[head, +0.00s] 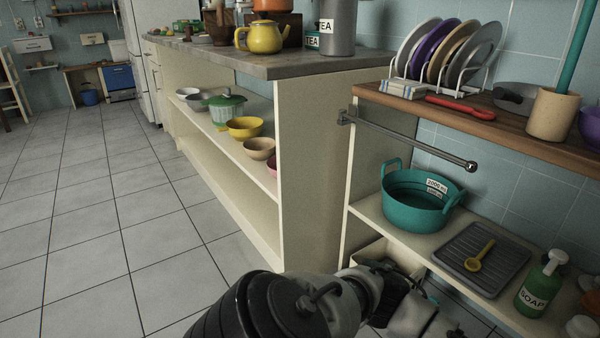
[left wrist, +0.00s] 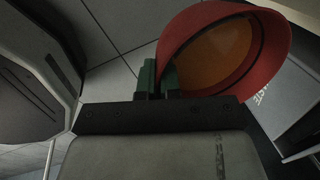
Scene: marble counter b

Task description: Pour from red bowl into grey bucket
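In the left wrist view my left gripper (left wrist: 159,78) has its dark green fingers pinched on the wall of the red bowl (left wrist: 272,28). The bowl is tilted in this view, and an orange-brown surface (left wrist: 215,55) shows inside it. A dark grey surface (left wrist: 290,105) with white letters, partly reading "STE", is beside the bowl; I cannot tell if it is the grey bucket. In the head view no red bowl or grey bucket can be made out. My arm fills the bottom middle there. My right gripper is not in view.
In the head view a teal pot (head: 408,212), a drying mat (head: 482,258) with a yellow spoon and a green soap bottle (head: 541,285) stand on the low shelf. A metal rail (head: 415,143) juts out above. The tiled floor (head: 110,220) at left is clear.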

